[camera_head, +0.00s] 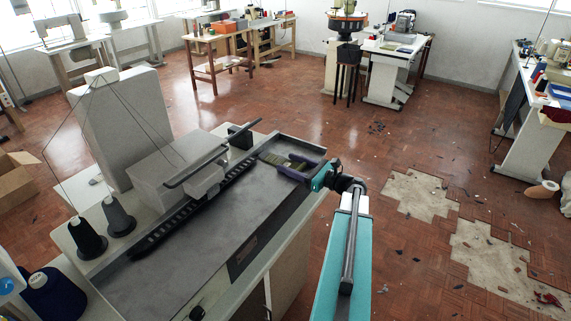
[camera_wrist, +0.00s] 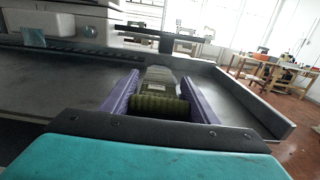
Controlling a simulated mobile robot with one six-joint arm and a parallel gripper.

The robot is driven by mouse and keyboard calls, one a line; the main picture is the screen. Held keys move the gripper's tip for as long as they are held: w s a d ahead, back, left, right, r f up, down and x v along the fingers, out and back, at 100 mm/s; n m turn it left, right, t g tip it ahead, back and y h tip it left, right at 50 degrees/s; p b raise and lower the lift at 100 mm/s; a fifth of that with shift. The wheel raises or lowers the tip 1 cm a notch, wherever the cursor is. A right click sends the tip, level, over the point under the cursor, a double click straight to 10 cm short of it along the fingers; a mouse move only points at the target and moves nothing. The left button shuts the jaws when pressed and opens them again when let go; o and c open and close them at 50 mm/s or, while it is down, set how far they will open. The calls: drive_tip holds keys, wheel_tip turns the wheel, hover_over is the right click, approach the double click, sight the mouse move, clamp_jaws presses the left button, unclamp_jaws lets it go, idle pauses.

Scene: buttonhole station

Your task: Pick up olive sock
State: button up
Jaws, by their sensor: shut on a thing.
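The olive sock (camera_wrist: 160,106) is between the two purple fingers of my gripper (camera_wrist: 162,98) in the wrist view. Its near end looks like a ribbed olive roll, and a paler, greyish part stretches away behind it. In the head view the olive sock (camera_head: 297,164) shows as a small olive patch at the far right end of the machine's grey tray. My gripper (camera_head: 290,166) is shut on it there, low over the tray. I cannot tell whether the sock touches the tray.
The grey tray (camera_head: 215,235) has a raised rim on its right side. A toothed black rail (camera_head: 190,210) and a machine head (camera_head: 165,165) stand left of my gripper. Dark thread cones (camera_head: 118,216) stand at the left.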

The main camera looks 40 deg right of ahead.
drive_tip(key=shift+r, duration=0.1)
drive_tip(key=shift+r, duration=0.6)
drive_tip(key=shift+s+a+r+b, duration=0.15)
drive_tip(key=shift+r+b, duration=0.15)
drive_tip(key=shift+r, duration=0.25)
drive_tip(key=shift+s+r+b, duration=0.1)
drive_tip(key=shift+r+b, duration=0.15)
drive_tip(key=shift+r, duration=0.3)
drive_tip(key=s+a+r, duration=0.1)
drive_tip(key=s+a, duration=0.1)
drive_tip(key=s, duration=0.8)
drive_tip(key=shift+a, duration=0.35)
drive_tip(key=shift+s+r+p, duration=0.25)
drive_tip(key=shift+s+p, duration=0.05)
drive_tip(key=shift+p, duration=0.9)
drive_tip(key=shift+s+a+p, duration=0.1)
drive_tip(key=shift+p, duration=0.3)
